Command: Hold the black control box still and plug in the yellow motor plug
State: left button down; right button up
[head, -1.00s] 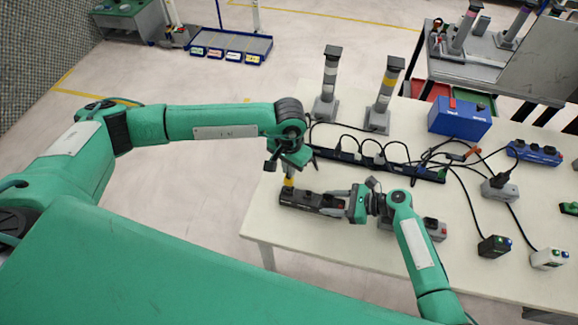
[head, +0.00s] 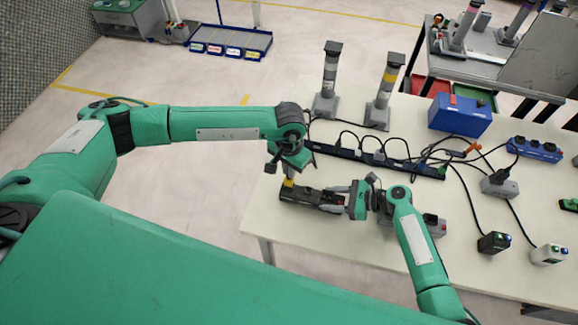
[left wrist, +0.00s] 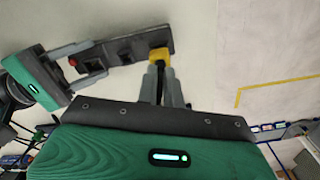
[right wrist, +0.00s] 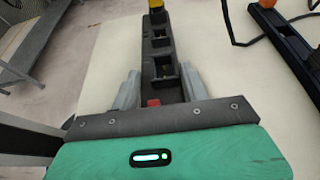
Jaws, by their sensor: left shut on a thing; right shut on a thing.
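The black control box (head: 312,199) lies near the left front edge of the white table, and its row of sockets shows in the right wrist view (right wrist: 160,52). The yellow motor plug (head: 289,182) stands at the box's left end; it also shows in the left wrist view (left wrist: 159,54). My left gripper (head: 288,175) is shut on the yellow plug from above. The plug touches the box's end; whether it is fully seated is hidden. My right gripper (head: 340,195) is shut on the box from its right end, one finger along each side (right wrist: 160,88).
A black power strip (head: 375,160) with several plugs lies behind the box. Two grey posts (head: 328,85) (head: 383,95), a blue toolbox (head: 459,117) and a blue socket strip (head: 534,150) stand farther back and right. Cables cross the table's right half. The table's front left is clear.

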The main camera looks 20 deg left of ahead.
pick_arm(q)
jog(key=c, duration=1.5)
grip_release()
jog(key=shift+f, duration=0.1)
jog(key=shift+o, duration=0.2)
notch_tip(320, 180, up, 12)
pick_arm(e)
jog(key=o, duration=1.2)
jog(key=shift+d, duration=0.15)
